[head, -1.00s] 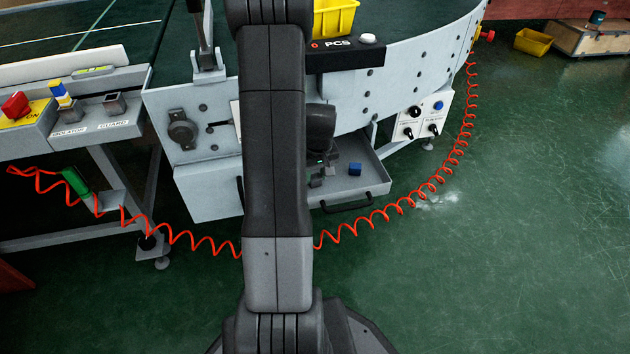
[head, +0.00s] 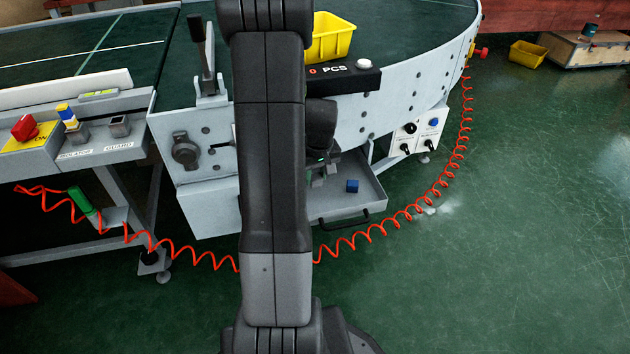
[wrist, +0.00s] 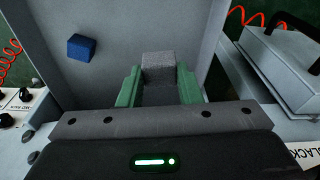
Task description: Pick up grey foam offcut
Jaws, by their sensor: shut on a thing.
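The grey foam offcut (wrist: 159,68) is a small speckled grey block in the wrist view, between the green fingers of my gripper (wrist: 160,85). My gripper is shut on it, with a finger on either side. Below them lies the open grey drawer (head: 376,198) under the conveyor; I cannot tell whether the block touches its floor. In the head view my arm hides much of the drawer's left part, and the gripper (head: 325,172) shows only in part beside it.
A blue block (wrist: 81,47) lies in the drawer, also seen in the head view (head: 352,186). A red coiled cable (head: 385,231) loops in front of the drawer. A yellow bin (head: 332,38) stands on the conveyor above.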

